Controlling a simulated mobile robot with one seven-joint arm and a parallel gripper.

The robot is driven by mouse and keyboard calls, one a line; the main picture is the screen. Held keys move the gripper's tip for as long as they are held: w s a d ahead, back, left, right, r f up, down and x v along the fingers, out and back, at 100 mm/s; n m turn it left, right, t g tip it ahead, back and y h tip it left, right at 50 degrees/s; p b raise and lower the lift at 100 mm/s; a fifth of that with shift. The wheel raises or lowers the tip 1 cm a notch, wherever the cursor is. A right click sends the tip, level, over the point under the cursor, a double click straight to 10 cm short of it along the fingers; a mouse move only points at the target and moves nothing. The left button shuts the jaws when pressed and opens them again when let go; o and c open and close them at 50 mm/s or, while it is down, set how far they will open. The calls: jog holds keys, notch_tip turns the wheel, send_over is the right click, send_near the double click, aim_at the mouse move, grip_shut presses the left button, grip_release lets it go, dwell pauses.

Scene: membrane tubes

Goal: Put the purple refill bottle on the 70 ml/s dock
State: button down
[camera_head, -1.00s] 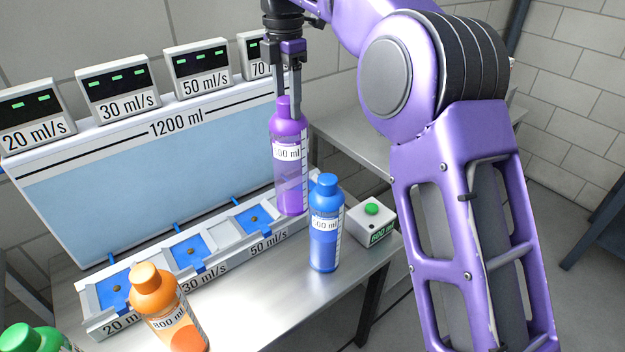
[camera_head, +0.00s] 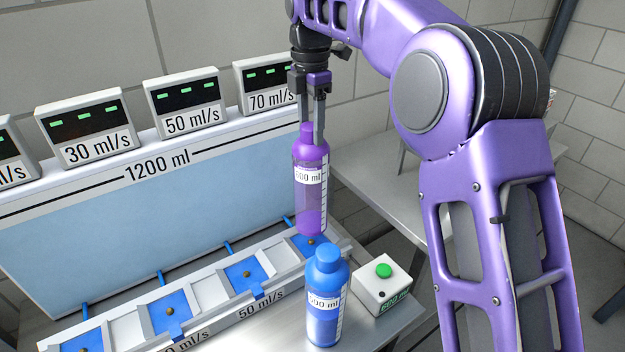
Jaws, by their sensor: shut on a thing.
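The purple refill bottle (camera_head: 311,190) hangs upright, its label reading 500 or 600 ml. My gripper (camera_head: 313,128) is shut on its cap and neck from above. The bottle's base appears just above the rightmost dock (camera_head: 322,250) of the rack, overlapping its blue pad in the picture; I cannot tell the exact gap. The 70 ml/s display (camera_head: 267,86) stands at the right end of the tank top. The rightmost dock's own front label is hidden behind the blue bottle.
A blue bottle (camera_head: 325,300) stands close in front of the rightmost dock. A white box with a green button (camera_head: 383,285) is right of it. The other docks, such as the 50 ml/s dock (camera_head: 245,275), show empty. The tank (camera_head: 150,225) rises behind the rack.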

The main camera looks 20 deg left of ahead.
aim_at(311, 154)
jog(key=shift+f+b, duration=0.45)
jog(key=shift+f, duration=2.85)
jog(key=shift+c, duration=1.4)
grip_release()
notch_tip(311, 154, up, 12)
jog(key=shift+r+p, duration=0.1)
jog(key=shift+p, duration=0.65)
jog(key=shift+w, duration=0.1)
